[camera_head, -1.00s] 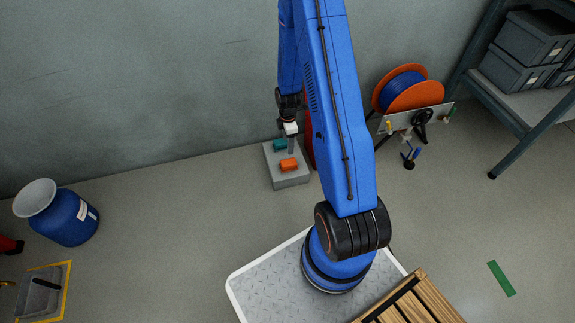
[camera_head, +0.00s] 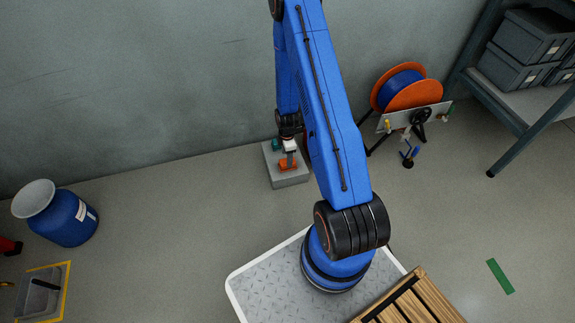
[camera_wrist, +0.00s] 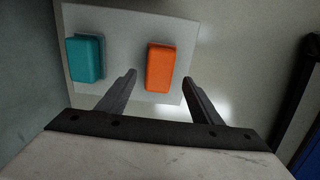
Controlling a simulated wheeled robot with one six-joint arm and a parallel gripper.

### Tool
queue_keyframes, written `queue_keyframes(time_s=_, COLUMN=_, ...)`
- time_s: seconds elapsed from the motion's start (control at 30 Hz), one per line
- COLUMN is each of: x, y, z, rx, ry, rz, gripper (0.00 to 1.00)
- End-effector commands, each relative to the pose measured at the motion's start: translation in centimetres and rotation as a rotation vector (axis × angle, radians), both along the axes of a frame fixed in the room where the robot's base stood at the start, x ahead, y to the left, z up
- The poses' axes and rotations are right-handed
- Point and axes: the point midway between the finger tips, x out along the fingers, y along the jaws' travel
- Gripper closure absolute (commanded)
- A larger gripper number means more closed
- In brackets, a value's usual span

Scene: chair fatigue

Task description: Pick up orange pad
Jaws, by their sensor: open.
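The orange pad (camera_wrist: 160,67) lies on top of a grey block (camera_wrist: 120,30). In the wrist view it sits ahead of my gripper (camera_wrist: 160,82), between the lines of its two open fingers and nearer the right one. In the head view the orange pad (camera_head: 287,165) shows just below my gripper (camera_head: 290,160), which partly covers it. A teal pad (camera_wrist: 85,58) lies on the same block to the left of the orange one. No contact between the fingers and the orange pad can be made out.
The grey block (camera_head: 290,181) stands on the floor near the wall. A cable reel (camera_head: 412,92) on a stand is to its right, and a shelf (camera_head: 520,98) with dark bins is farther right. The floor between barrel and block is clear.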

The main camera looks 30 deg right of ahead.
Motion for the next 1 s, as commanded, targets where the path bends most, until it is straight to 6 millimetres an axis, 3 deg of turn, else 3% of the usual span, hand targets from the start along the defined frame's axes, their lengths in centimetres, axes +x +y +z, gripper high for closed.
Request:
queue_keyframes(time_s=0.6, x=0.1, y=-0.4, z=-4.0, rx=0.000, ry=0.001, rz=0.001, gripper=0.41)
queue_keyframes(time_s=1.0, x=0.1, y=-0.3, z=-4.7, rx=0.003, ry=0.001, rz=0.000, gripper=0.41)
